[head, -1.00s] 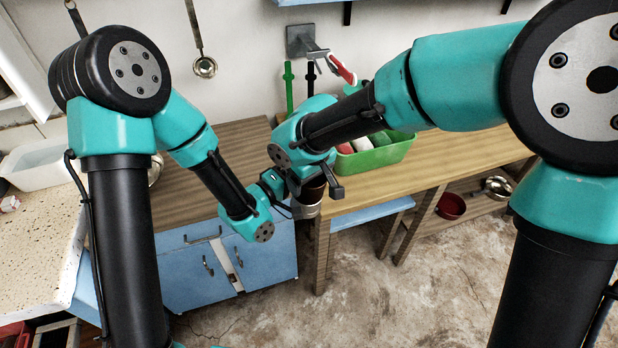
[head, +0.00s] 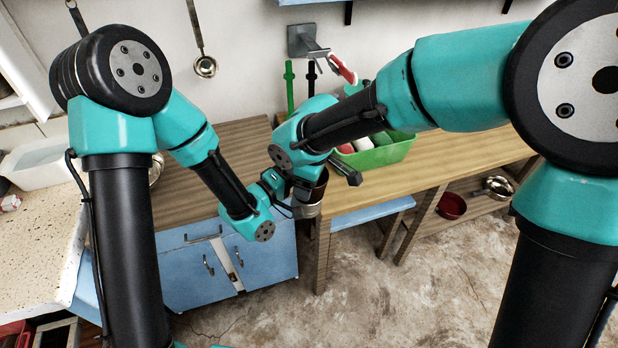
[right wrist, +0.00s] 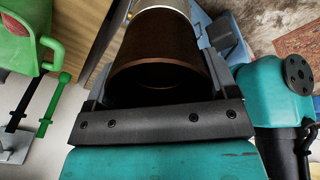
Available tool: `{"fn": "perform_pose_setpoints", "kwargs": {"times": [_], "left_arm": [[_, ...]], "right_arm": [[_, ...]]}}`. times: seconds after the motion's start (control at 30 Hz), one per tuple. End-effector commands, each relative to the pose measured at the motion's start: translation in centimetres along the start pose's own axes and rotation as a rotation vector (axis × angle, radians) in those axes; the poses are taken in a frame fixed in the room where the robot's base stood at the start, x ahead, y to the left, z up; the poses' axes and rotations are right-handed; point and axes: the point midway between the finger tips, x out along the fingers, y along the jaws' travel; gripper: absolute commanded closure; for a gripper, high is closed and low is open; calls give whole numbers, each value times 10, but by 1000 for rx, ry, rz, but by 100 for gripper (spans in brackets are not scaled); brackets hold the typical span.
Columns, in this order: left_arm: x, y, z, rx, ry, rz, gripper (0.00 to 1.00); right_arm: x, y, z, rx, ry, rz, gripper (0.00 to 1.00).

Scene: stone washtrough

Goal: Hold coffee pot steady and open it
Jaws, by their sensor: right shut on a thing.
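The coffee pot (head: 308,207) is at the middle of the head view, partly hidden behind my arms, with a dark brown part above a silvery part. In the right wrist view its brown round part (right wrist: 158,62) fills the space between the fingers, and the silvery part shows beyond it. My right gripper (right wrist: 160,82) is shut on the brown part, with one finger on each side. My left gripper (head: 284,203) is beside the pot, low on its left; its fingertips are hidden, so I cannot tell whether it touches or grips the pot.
A wooden counter (head: 440,165) runs right, with a green basin (head: 385,152) at its back. Blue cabinets (head: 190,272) stand below the left counter. A red bowl (head: 452,206) and metal pans sit on the lower shelf. The floor in front is clear.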

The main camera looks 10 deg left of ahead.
Motion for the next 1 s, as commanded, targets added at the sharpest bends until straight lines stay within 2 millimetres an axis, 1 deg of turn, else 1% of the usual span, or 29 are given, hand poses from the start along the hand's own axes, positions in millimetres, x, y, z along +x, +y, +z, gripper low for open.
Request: {"fn": "perform_pose_setpoints", "kwargs": {"times": [0.47, 1.0], "left_arm": [[0, 0, 0, 0, 0, 1, 100], [0, 0, 0, 0, 0, 1, 100]], "right_arm": [[-1, 0, 0, 1, 0, 0, 49], [-16, 0, 0, 2, 1, 0, 49]]}}
